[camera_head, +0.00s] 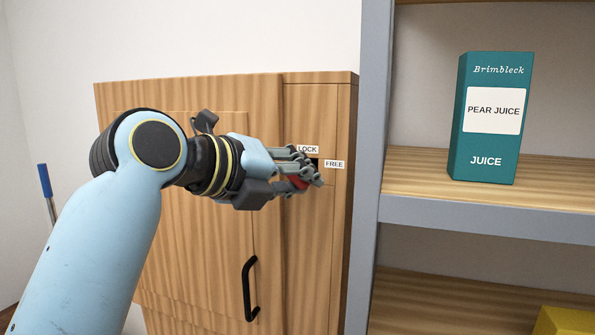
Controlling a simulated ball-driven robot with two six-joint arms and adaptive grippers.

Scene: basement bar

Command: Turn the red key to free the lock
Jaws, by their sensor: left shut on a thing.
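The red key (297,183) shows as a small red patch between the fingers of my left gripper (306,171). It is at the upper right part of a wooden cabinet (190,250). My left gripper is shut on the key, and its fingers hide most of it, so I cannot tell which way the key points. A LOCK label (308,149) is just above the fingers, and a FREE label (335,164) is just to their right. My right gripper is not in view.
A black door handle (249,289) sticks out below my left gripper. A grey-framed shelf (480,217) stands close on the right, with a teal juice carton (490,155) on it. A yellow thing (565,321) is at the lower right. A blue-topped stick (45,181) is at far left.

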